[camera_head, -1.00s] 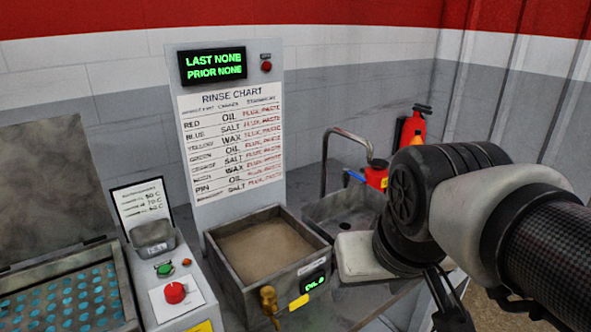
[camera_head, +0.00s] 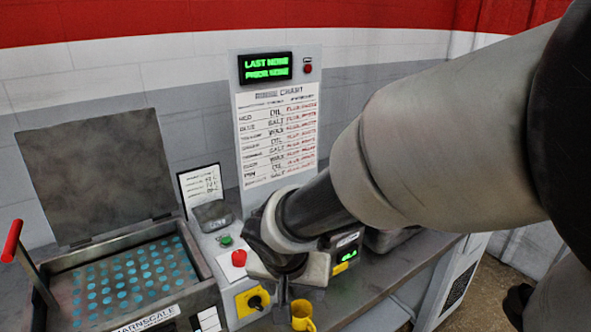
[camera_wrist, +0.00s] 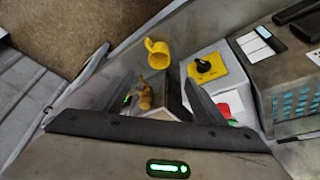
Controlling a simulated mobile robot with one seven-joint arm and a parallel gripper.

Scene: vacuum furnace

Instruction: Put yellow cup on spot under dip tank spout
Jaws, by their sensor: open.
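The yellow cup (camera_head: 302,316) is on the grey bench's front part, low in the head view. In the wrist view the cup (camera_wrist: 157,53) shows beyond my fingers, close to the brass spout (camera_wrist: 145,94). My gripper (camera_head: 284,297) is just above and beside the cup in the head view. In the wrist view its fingers (camera_wrist: 148,68) are apart, with nothing held between them. The dip tank (camera_head: 347,254) is mostly hidden behind my arm; its green display shows. The spout is hidden in the head view. The spot under it cannot be made out.
A yellow panel with a black knob (camera_head: 253,301) and a red button (camera_head: 239,258) are left of my gripper. An open-lidded tank with blue dots (camera_head: 130,275) is further left. The rinse chart board (camera_head: 278,130) stands behind. The bench (camera_head: 395,276) is clear at right.

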